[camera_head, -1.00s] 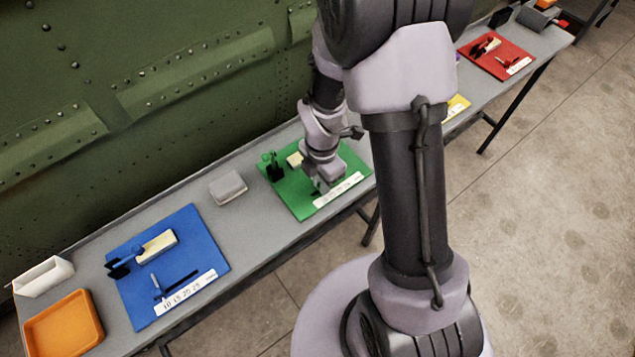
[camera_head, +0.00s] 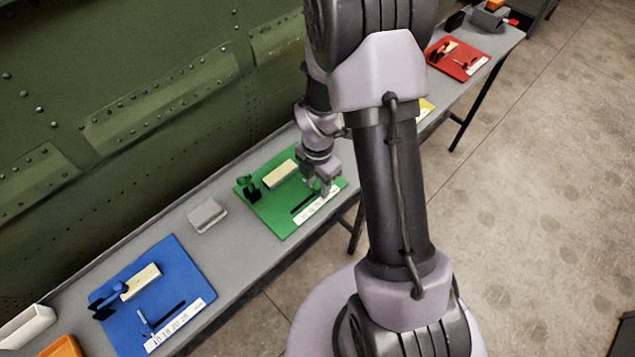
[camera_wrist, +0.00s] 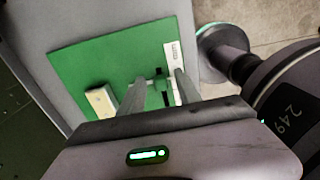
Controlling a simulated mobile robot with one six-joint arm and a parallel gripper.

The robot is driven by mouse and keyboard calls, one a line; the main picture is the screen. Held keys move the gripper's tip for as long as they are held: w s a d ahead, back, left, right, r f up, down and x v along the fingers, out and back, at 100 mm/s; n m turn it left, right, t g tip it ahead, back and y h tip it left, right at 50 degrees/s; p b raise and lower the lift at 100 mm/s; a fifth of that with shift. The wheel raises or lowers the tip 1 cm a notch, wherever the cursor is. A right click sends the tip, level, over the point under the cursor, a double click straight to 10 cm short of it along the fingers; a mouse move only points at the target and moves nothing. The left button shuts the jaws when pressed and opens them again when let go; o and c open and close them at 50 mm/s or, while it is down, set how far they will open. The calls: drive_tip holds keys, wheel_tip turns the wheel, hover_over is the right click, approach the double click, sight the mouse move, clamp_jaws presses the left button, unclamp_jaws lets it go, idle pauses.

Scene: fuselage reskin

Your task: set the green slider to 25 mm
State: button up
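The green board (camera_head: 268,213) lies on the bench with a dark slot (camera_head: 303,203) and a white scale strip (camera_head: 312,209) along its front edge. My gripper (camera_head: 322,188) is low over the right part of the slot, beside the strip. In the wrist view its two fingers (camera_wrist: 160,88) stand apart, with a narrow green upright piece (camera_wrist: 155,98), seemingly the slider, between them. I see gaps beside it, so the fingers do not look closed on it. The slider is hidden by my gripper in the head view. The scale figures are too small to read.
A green toggle clamp (camera_head: 249,187) and a beige block (camera_head: 281,174) sit on the same board. A grey block (camera_head: 207,215) and a blue board (camera_head: 150,300) are to the left. Red (camera_head: 460,58) and yellow (camera_head: 425,108) boards lie further right. The green fuselage wall (camera_head: 130,110) rises behind.

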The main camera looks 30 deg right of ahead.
sight(318, 186)
drive_tip(key=shift+r, duration=0.1)
wheel_tip(318, 186, up, 17)
drive_tip(key=p, duration=0.5)
drive_tip(key=shift+r+p, duration=0.15)
drive_tip(key=shift+p, duration=0.2)
drive_tip(key=s+a+r+m+t+y+b, duration=0.1)
drive_tip(key=s+a+r+m+t+b, duration=0.2)
drive_tip(key=m, duration=1)
drive_tip(key=s+a+r+m+t+y+b, duration=0.1)
drive_tip(key=s+a+r+m+b, duration=0.3)
drive_tip(key=s+a+m+b, duration=0.4)
drive_tip(key=s+m+t, duration=0.1)
drive_tip(key=s+m, duration=0.3)
drive_tip(key=m, duration=0.1)
drive_tip(key=shift+s+t, duration=0.2)
drive_tip(key=shift+t, duration=0.2)
